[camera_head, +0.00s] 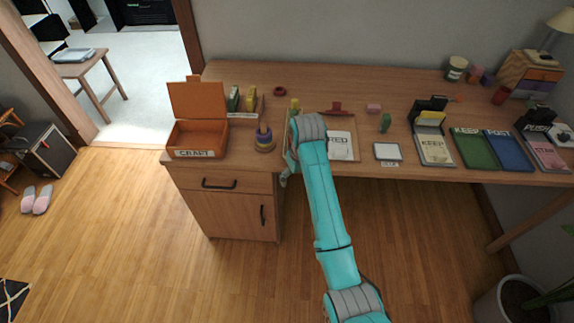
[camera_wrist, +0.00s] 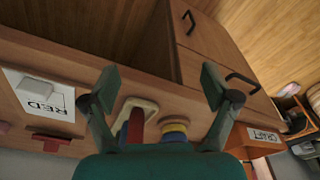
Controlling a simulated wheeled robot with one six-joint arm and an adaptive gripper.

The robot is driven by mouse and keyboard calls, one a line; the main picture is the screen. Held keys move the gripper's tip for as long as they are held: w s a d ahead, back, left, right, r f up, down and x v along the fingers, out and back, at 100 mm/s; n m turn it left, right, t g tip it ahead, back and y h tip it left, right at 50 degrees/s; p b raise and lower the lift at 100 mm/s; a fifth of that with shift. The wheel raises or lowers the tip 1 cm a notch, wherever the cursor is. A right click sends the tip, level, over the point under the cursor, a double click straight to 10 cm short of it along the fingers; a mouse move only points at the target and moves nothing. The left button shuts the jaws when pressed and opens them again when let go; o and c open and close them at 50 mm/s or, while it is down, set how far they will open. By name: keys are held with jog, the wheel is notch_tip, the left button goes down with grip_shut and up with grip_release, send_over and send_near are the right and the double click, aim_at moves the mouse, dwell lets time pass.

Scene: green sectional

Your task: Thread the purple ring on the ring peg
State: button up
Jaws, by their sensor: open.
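I cannot tell a separate loose purple ring for sure; a dark red ring (camera_head: 280,91) lies flat behind the peg. My gripper (camera_wrist: 160,88) is open, its two fingers spread wide with nothing between the tips. In the head view my gripper (camera_head: 288,168) is at the desk's front edge, right of the peg, partly hidden by my arm.
An open orange CRAFT box (camera_head: 197,138) stands left of the peg. A clipboard with a RED paper (camera_head: 341,146) lies to the right. Green and pink blocks, a small white-topped pad, KEEP trays and books fill the desk's right. A drawer cabinet (camera_head: 236,205) stands below.

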jog(key=s+d+f+m, duration=0.2)
jog(key=s+d+f, duration=0.2)
jog(key=d+f, duration=0.3)
jog(key=shift+s+d+f, duration=0.3)
jog(key=shift+d+f, duration=0.05)
jog(key=shift+f, duration=0.1)
dwell(0.3)
jog(key=s+d+f+m+t, duration=0.1)
jog(key=s+d+f+t, duration=0.25)
jog(key=s+f, duration=0.75)
jog(key=s+d+r+m+t, duration=0.1)
jog(key=s+d+t, duration=0.2)
jog(key=s, duration=1.1)
jog(key=s+d+r+t, duration=0.1)
jog(key=s+r+t, duration=0.2)
jog(key=s+r, duration=0.8)
jog(key=s+d+r+m+t, duration=0.1)
jog(key=s+r+t, duration=0.3)
jog(key=s+r, duration=0.7)
notch_tip(320, 180, up, 4)
jog(key=shift+d+f+h, duration=0.2)
jog(key=shift+d+h, duration=0.15)
jog(key=shift+h, duration=0.05)
